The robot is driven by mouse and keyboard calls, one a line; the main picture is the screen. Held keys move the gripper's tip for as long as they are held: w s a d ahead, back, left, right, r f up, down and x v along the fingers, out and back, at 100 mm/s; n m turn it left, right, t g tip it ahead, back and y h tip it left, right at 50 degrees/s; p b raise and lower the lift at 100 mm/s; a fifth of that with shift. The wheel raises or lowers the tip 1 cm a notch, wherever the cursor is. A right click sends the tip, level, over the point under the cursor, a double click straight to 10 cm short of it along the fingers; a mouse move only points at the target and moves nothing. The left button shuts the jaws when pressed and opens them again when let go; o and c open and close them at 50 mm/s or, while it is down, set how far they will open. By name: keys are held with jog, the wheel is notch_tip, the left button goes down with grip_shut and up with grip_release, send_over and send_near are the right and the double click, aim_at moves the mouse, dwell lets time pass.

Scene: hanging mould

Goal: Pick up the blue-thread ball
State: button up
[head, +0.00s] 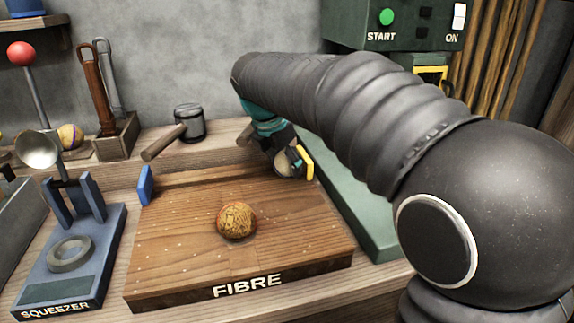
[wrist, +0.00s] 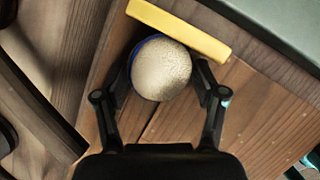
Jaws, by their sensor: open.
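A pale ball with a blue band along its left edge (wrist: 163,68) lies between the fingers of my gripper (wrist: 161,76) in the wrist view. The fingers stand open on either side of it, with a small gap at the right finger. I cannot tell whether the left finger touches it. In the head view, the ball (head: 286,163) is partly hidden by my gripper (head: 289,155) at the back right of the FIBRE board (head: 190,260). A yellow block (wrist: 180,30) stands just beyond the ball.
A brown ball (head: 236,221) sits mid-board, and a banded ball (head: 70,136) lies at the far left. A blue block (head: 145,184) is at the board's left edge. The squeezer (head: 70,262), a mallet (head: 185,125) and a green machine (head: 395,25) stand around the board.

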jog(key=shift+f, duration=0.15)
jog(key=c, duration=0.9)
